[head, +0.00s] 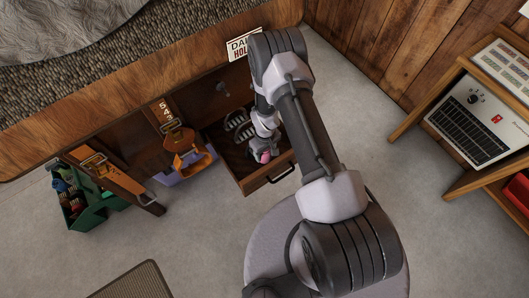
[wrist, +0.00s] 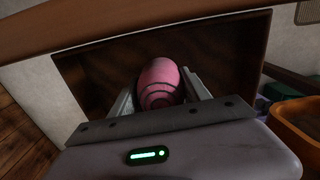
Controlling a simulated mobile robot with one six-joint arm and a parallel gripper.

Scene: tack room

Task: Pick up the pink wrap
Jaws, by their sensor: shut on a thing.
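The pink wrap (wrist: 161,82) is a rounded pink roll with dark rings. In the wrist view it sits between the two fingers of my gripper (wrist: 160,92), which is shut on it. In the head view a bit of the pink wrap (head: 265,157) shows at my gripper (head: 264,152), inside or just above the open wooden drawer (head: 245,184). I cannot tell whether the wrap touches the drawer floor. My arm and gripper hide part of the drawer.
Grey-striped items (head: 236,120) lie at the drawer's back. Left of it stand a lilac bin (head: 190,172) with orange tack and a green crate (head: 75,213). A wooden shelf (head: 465,185) stands at right.

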